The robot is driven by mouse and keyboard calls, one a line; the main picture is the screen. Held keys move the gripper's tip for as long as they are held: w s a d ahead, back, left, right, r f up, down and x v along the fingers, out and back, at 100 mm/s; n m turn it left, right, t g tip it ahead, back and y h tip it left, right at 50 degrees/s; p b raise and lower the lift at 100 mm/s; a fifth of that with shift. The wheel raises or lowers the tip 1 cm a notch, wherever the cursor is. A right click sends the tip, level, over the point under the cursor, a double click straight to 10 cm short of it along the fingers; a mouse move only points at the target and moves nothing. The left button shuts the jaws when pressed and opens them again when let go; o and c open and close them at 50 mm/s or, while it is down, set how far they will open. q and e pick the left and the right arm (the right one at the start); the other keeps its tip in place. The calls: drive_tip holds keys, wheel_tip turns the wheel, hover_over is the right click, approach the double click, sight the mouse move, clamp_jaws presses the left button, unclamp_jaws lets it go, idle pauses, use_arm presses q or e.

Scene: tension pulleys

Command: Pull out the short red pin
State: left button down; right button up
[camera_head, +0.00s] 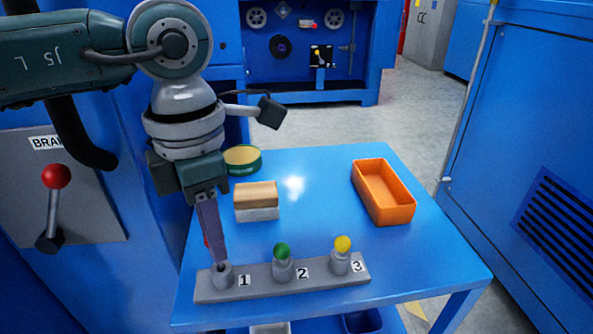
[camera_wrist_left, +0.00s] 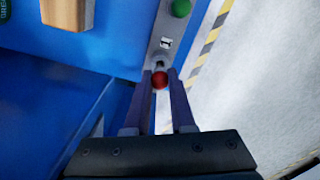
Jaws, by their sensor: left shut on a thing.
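The short red pin shows as a red ball-shaped head in the left wrist view (camera_wrist_left: 160,82), between my left gripper's two fingers. In the head view only a sliver of red (camera_head: 206,242) shows beside the fingers. My left gripper (camera_head: 219,262) points down at socket 1 of the grey block (camera_head: 255,291) and is shut on the red pin. The fingers hide most of the pin and part of socket 1, so how deep the pin sits cannot be told. A green-headed pin (camera_head: 282,251) stands in socket 2 and a yellow-headed pin (camera_head: 342,244) in socket 3.
The block lies along the front of the blue table (camera_head: 318,215). Behind it are a wooden-topped block (camera_head: 256,196), a round green-rimmed container (camera_head: 242,158) and an orange tray (camera_head: 384,192). A red-knobbed lever (camera_head: 55,178) stands on the left cabinet. The table's middle is free.

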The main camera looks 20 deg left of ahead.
use_arm(q)
drive_tip(key=shift+r, duration=0.1)
idle(0.3)
drive_tip(key=shift+r+p, duration=0.55)
drive_tip(key=shift+r, duration=0.1)
wheel_tip(320, 180, up, 4)
drive_tip(key=p, duration=0.3)
drive_tip(key=shift+p, duration=0.35)
